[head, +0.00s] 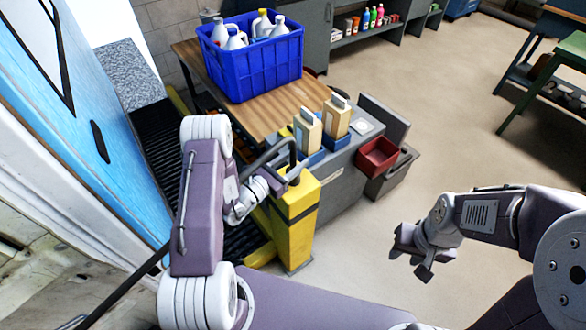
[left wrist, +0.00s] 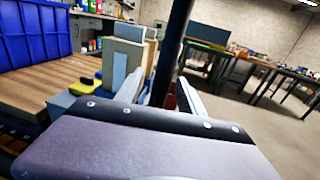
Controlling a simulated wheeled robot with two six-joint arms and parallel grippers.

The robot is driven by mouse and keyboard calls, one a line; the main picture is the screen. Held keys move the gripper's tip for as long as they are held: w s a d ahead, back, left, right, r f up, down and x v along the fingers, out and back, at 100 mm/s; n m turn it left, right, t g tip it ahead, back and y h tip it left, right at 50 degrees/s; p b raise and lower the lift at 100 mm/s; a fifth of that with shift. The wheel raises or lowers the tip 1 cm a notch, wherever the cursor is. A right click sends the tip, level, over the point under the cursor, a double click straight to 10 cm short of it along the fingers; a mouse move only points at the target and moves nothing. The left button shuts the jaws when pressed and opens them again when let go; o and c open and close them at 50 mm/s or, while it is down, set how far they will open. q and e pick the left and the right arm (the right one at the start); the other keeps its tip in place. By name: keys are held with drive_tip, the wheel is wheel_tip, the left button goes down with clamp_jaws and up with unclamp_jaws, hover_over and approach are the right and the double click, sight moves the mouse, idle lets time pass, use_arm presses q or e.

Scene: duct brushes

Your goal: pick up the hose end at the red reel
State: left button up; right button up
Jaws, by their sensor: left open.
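I cannot make out a red reel in either view. A dark curved tube (head: 268,154) arches over the yellow post (head: 294,222) in the head view; I cannot tell whether it is a hose or a rail. My left gripper (head: 288,178) is close to its lower end, above the post. In the left wrist view a dark upright bar (left wrist: 182,35) stands between the two open fingers of my left gripper (left wrist: 178,90). Whether the fingers touch it is unclear. My right gripper (head: 415,255) hangs over bare floor, apart from everything; its finger gap is not clear.
A blue crate (head: 255,70) of white jugs stands on the wooden bench (head: 190,52). Two beige containers (head: 307,132) stand beside it. A red bin (head: 377,156) is by grey cabinets. A blue door (head: 75,130) is at left.

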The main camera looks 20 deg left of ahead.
use_arm(q)
drive_tip(key=x, duration=0.2)
drive_tip(key=shift+w+d, duration=0.25)
drive_tip(key=shift+w, duration=0.1)
drive_tip(key=shift+a, duration=0.1)
drive_tip(key=shift+c, duration=0.9)
clamp_jaws()
drive_tip(key=shift+s, duration=0.1)
